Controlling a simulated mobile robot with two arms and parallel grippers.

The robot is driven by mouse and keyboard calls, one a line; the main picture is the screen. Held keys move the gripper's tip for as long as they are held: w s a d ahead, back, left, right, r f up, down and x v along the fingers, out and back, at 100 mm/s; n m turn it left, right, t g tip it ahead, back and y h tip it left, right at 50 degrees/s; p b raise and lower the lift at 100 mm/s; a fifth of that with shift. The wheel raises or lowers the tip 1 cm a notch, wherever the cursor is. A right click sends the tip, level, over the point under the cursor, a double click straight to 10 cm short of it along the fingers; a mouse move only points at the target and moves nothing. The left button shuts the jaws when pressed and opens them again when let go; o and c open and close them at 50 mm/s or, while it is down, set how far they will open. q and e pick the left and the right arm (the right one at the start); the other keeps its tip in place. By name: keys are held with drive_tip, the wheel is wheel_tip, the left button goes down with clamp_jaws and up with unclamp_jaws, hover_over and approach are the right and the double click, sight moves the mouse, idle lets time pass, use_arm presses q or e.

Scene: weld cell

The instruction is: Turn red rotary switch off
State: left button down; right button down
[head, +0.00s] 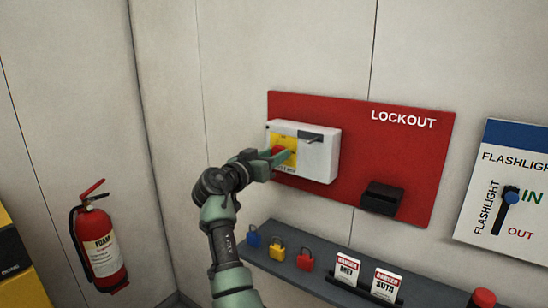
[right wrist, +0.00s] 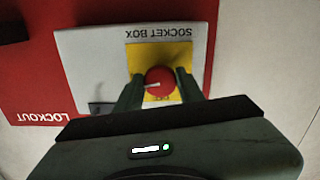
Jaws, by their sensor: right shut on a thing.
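The red rotary switch (right wrist: 161,82) sits on a yellow plate (right wrist: 146,56) on the white socket box (right wrist: 88,56). In the head view the switch (head: 278,151) is partly hidden by my right gripper (head: 277,158). My right gripper, also in the right wrist view (right wrist: 160,90), has one finger on each side of the red knob and is shut on it. A pale mark on the knob points left in the right wrist view. The socket box (head: 318,160) is fixed to the red lockout board (head: 375,140). My left gripper is not in view.
A grey shelf (head: 330,290) below holds blue, yellow and red padlocks (head: 278,253) and two danger tags (head: 385,284). A black holder (head: 381,198) sits on the board. A flashlight panel (head: 510,160) is at right, a fire extinguisher (head: 100,240) at left.

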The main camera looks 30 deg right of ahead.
drive_tip(key=n+p, duration=0.1)
drive_tip(key=n, duration=0.7)
drive_tip(key=n+p, duration=0.1)
drive_tip(key=n, duration=0.2)
drive_tip(key=shift+s+d+r+n+p, duration=0.1)
drive_tip(key=shift+r+n+p, duration=0.2)
drive_tip(key=shift+n+p, duration=0.1)
drive_tip(key=n+p, duration=0.2)
drive_tip(key=n, duration=0.2)
drive_tip(key=shift+n+p, duration=0.3)
drive_tip(key=shift+p, duration=0.1)
drive_tip(key=c, duration=0.9)
unclamp_jaws()
drive_tip(key=shift+d+f, duration=0.1)
drive_tip(key=shift+f, duration=0.05)
